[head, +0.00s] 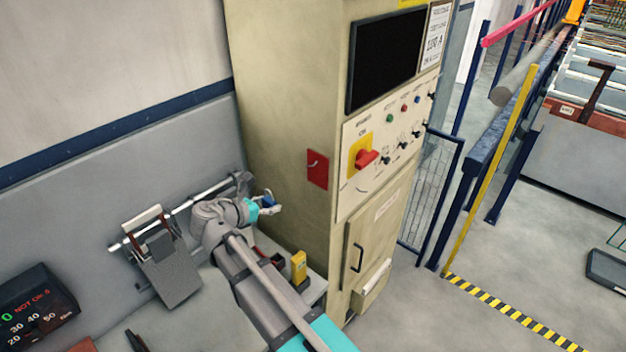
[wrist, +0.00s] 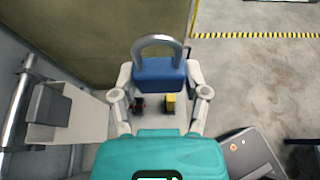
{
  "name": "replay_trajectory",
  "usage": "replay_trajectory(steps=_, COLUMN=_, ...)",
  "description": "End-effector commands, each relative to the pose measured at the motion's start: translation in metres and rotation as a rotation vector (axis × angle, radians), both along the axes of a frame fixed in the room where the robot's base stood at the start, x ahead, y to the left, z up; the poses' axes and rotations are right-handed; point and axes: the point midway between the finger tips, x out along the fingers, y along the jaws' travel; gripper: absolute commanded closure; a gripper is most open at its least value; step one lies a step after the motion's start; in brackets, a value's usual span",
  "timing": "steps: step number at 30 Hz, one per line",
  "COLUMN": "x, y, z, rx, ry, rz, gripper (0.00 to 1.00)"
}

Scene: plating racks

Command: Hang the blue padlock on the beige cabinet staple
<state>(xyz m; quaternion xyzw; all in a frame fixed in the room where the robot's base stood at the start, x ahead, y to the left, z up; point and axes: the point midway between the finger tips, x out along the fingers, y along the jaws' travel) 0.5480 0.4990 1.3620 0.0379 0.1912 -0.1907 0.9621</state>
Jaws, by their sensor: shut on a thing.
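The blue padlock (wrist: 160,71) is held between the two fingers of my gripper (wrist: 160,80) in the wrist view. Its grey shackle points away from the wrist and looks closed. I cannot make out a staple in the wrist view.
A yellow object (head: 299,267) stands on a low surface beside the cabinet's foot, below my gripper. A grey holder (head: 170,272) and a metal rail (head: 190,200) are on the left. The cabinet front carries a red rotary switch (head: 366,158) and a door handle (head: 357,257).

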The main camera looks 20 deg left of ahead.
Motion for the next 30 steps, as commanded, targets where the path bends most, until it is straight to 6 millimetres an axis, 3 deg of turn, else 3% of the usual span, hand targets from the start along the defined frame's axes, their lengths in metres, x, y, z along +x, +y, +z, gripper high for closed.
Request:
replay_trajectory(steps=8, x=0.035, y=-0.014, z=0.000, rx=-0.001, ry=0.000, rz=-0.004, gripper=0.91)
replay_trajectory(steps=21, x=0.108, y=-0.044, z=0.000, rx=0.000, ry=0.000, rz=-0.003, gripper=0.91)
replay_trajectory(steps=30, x=0.127, y=-0.053, z=0.000, rx=0.000, ry=0.000, rz=-0.001, gripper=0.91)
